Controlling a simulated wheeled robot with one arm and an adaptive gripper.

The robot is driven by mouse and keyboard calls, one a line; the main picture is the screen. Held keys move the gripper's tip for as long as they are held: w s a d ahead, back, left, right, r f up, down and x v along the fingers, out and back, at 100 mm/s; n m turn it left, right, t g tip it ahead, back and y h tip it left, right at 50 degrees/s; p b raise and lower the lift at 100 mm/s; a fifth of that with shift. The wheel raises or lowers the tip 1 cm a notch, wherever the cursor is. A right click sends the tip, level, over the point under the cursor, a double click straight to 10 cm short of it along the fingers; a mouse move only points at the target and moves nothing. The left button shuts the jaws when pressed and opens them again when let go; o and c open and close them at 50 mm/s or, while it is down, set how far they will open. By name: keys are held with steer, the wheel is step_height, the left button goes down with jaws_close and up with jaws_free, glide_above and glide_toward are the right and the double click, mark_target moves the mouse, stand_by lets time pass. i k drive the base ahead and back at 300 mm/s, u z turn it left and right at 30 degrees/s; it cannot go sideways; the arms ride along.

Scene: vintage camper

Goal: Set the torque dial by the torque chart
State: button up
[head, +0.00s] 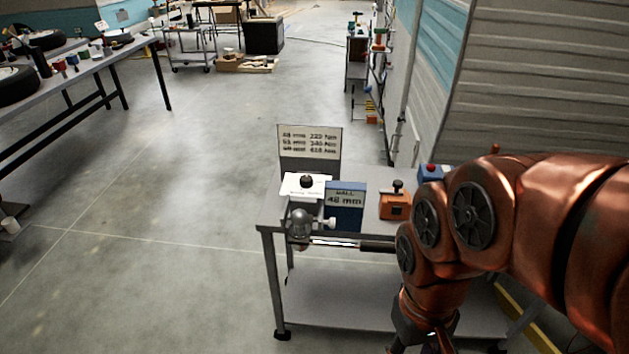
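The torque chart (309,143) is a pale board standing at the back left of a small grey cart. It has three dark lines pairing mm with Nm values, too small to read surely. In front of it a black knob (306,181) sits on a white plate (292,184), apparently the torque dial; its setting is not readable. A blue box (345,212) beside it carries a label reading "BALL 48 mm". A grey metal ball (299,222) is at the cart's front edge. My gripper (436,345) is low at the bottom edge, mostly cut off, right of these things.
An orange box with a black knob (395,206) and a blue box with a red button (433,171) stand on the cart (268,213). My copper arm covers its right side. A long workbench (87,67) stands left. The floor between is clear.

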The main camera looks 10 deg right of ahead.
mark_target(305, 181)
steer(key=u, duration=0.4)
steer(key=i, duration=0.8)
steer(key=u, duration=0.45)
